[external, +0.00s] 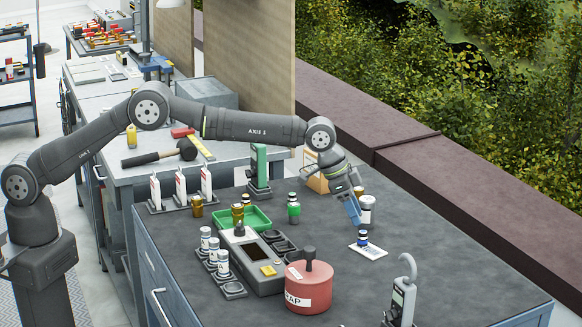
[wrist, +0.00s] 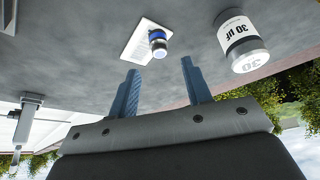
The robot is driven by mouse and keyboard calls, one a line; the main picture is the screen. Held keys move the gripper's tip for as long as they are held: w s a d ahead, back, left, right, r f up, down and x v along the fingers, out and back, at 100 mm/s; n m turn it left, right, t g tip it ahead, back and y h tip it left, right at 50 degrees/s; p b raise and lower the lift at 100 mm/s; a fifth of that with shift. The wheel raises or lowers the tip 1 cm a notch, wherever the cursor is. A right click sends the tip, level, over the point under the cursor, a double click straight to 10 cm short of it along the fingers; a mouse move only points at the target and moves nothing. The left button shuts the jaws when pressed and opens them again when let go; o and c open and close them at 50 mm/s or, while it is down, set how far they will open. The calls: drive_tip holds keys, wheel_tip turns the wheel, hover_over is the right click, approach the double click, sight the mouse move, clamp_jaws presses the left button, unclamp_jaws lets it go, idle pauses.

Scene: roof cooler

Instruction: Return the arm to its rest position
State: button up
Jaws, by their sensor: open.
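My gripper (external: 353,207) is above the grey bench top, near its far right part, with its blue fingers pointing down. In the wrist view my gripper (wrist: 158,82) shows two blue fingers apart with nothing between them. My arm stretches across the bench from the left. A white-labelled capacitor (external: 367,212) marked 30 µF stands close to the right of the fingers, also in the wrist view (wrist: 241,40).
A red pot (external: 309,287), a grey tester (external: 250,258), a green tray (external: 256,218) and a green bottle (external: 293,207) stand left of my gripper. A hooked clamp meter (external: 402,299) stands at the front. The right side of the bench (external: 470,270) is clear.

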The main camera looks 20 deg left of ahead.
sight(365, 232)
drive_tip(key=w+v, duration=0.1)
drive_tip(key=v, duration=0.5)
drive_tip(key=x, duration=0.8)
drive_tip(key=s+x, duration=0.1)
drive_tip(key=x, duration=0.3)
drive_tip(key=shift+f, duration=0.1)
drive_tip(key=shift+d+r, duration=0.15)
drive_tip(key=shift+r, duration=0.15)
wheel_tip(365, 232, up, 4)
drive_tip(key=shift+f, duration=0.2)
drive_tip(key=s+a+r, duration=0.2)
drive_tip(key=s+r, duration=0.5)
drive_tip(key=s, duration=0.5)
drive_tip(key=w+a+f+m, duration=0.1)
drive_tip(key=w+a, duration=0.4)
drive_tip(key=a, duration=0.5)
drive_tip(key=w+f, duration=0.2)
drive_tip(key=w, duration=0.1)
drive_tip(key=w+f, duration=0.2)
drive_tip(key=w, duration=0.1)
drive_tip(key=w+d+f, duration=0.1)
drive_tip(key=w+f, duration=0.1)
drive_tip(key=w, duration=0.2)
drive_tip(key=shift+w, duration=0.1)
